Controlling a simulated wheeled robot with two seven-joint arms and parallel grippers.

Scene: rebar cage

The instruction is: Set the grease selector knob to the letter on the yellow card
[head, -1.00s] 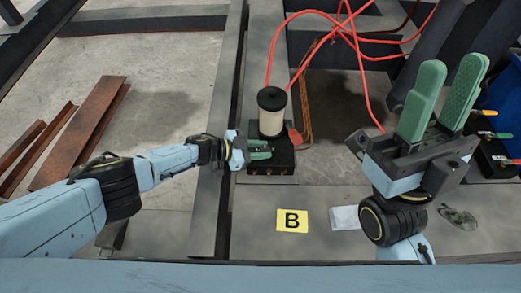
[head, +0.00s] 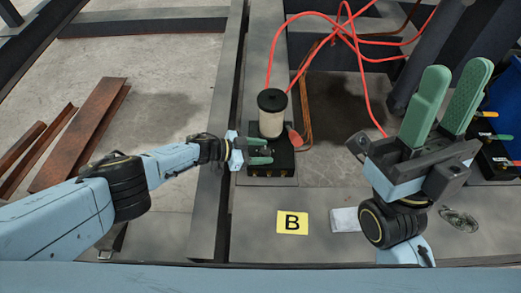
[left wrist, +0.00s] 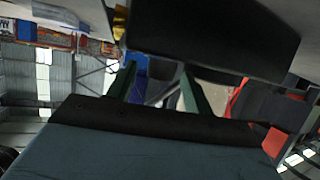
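The yellow card (head: 292,222) lies flat on the grey surface and shows a black letter B. The grease unit (head: 271,160) is a black box with a clear, black-capped reservoir (head: 272,114) on top. Its selector knob and any letters cannot be made out. My left gripper (head: 270,155) is at the box's front left, its green fingers apart with a gap between them; whether they touch anything is unclear. The left wrist view shows the two green fingers (left wrist: 157,90) apart, a large dark shape above them. My right gripper (head: 449,95) points up at the right, open and empty.
Red hoses (head: 329,42) run from the unit toward the back. A white cloth or paper (head: 345,219) lies beside the card. A dark box with coloured handles (head: 492,150) stands at the far right. Rusty steel pieces (head: 88,132) lie on the floor at left.

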